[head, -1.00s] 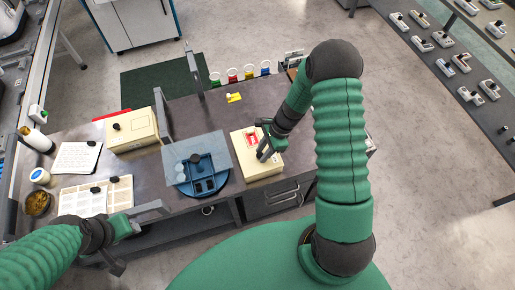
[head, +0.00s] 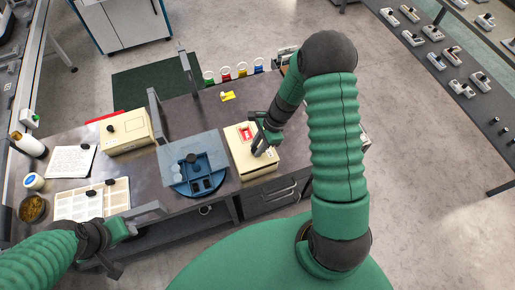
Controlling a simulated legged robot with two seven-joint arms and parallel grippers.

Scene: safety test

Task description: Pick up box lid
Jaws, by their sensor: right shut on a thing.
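A cream box (head: 254,167) with a red label on its top stands on the dark bench, right of the middle. My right gripper (head: 259,143) is over the right part of its top and is shut on a small part there, apparently the lid's knob, which the fingers hide. The lid looks seated on the box; I see no gap. A second cream box (head: 124,134) with a black knob on top stands at the left back. My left gripper (head: 130,238) is open and empty at the bench's front left edge.
A blue round tray (head: 209,187) with a grey-blue see-through plate (head: 177,152) stands left of the gripped box. Upright grey posts (head: 157,115) rise behind. Papers (head: 70,160), jars and a bottle (head: 30,145) fill the left. A yellow piece (head: 228,96) lies at the back.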

